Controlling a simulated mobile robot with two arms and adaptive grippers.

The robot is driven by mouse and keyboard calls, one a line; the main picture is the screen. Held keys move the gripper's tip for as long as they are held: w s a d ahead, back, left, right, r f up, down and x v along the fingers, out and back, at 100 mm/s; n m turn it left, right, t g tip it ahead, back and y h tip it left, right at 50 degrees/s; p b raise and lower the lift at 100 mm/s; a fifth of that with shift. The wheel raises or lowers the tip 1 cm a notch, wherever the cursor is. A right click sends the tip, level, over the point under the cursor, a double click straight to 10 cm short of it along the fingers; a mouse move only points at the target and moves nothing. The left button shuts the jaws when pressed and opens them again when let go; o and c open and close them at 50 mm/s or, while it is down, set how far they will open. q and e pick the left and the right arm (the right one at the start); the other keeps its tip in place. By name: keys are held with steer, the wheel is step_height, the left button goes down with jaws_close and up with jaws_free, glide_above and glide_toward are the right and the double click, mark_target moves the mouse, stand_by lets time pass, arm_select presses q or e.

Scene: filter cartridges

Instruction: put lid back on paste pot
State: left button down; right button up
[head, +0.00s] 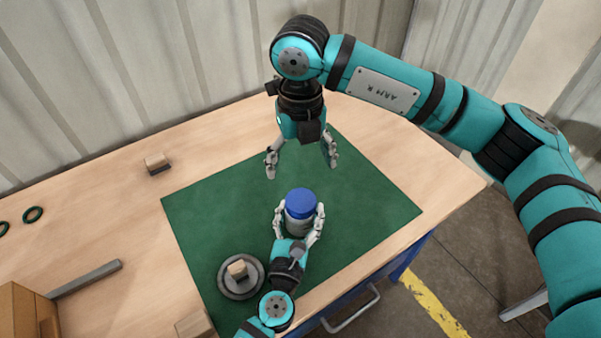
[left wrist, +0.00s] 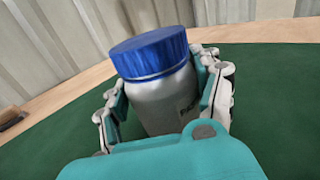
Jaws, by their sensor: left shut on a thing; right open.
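The paste pot (head: 300,222) is a grey cylinder standing on the green mat (head: 365,200). The blue lid (head: 300,203) sits on top of the pot's mouth. In the left wrist view the grey pot (left wrist: 172,100) fills the middle, with the lid (left wrist: 150,52) covering its top; whether it is screwed tight cannot be told. My left gripper (head: 300,220) is shut around the pot's body, one finger on each side. My right gripper (head: 300,170) is open and empty, pointing down above and behind the lid, apart from it.
A round grey dish (head: 227,286) with a small block (head: 237,269) stands at the mat's front left. Another block (head: 157,164), green rings (head: 33,214), a grey bar (head: 90,278) and a brown box (head: 18,310) lie left. The mat's right side is clear.

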stand_by(0.3)
arm_select(q)
steer(key=shift+c, duration=0.6)
jaws_free()
steer(key=s, duration=0.4)
steer(key=s+a, duration=0.1)
steer(key=s, duration=0.2)
steer(key=s+a, duration=0.1)
steer(key=s, duration=0.3)
steer(key=shift+s+a, duration=0.2)
steer(key=shift+s, duration=0.15)
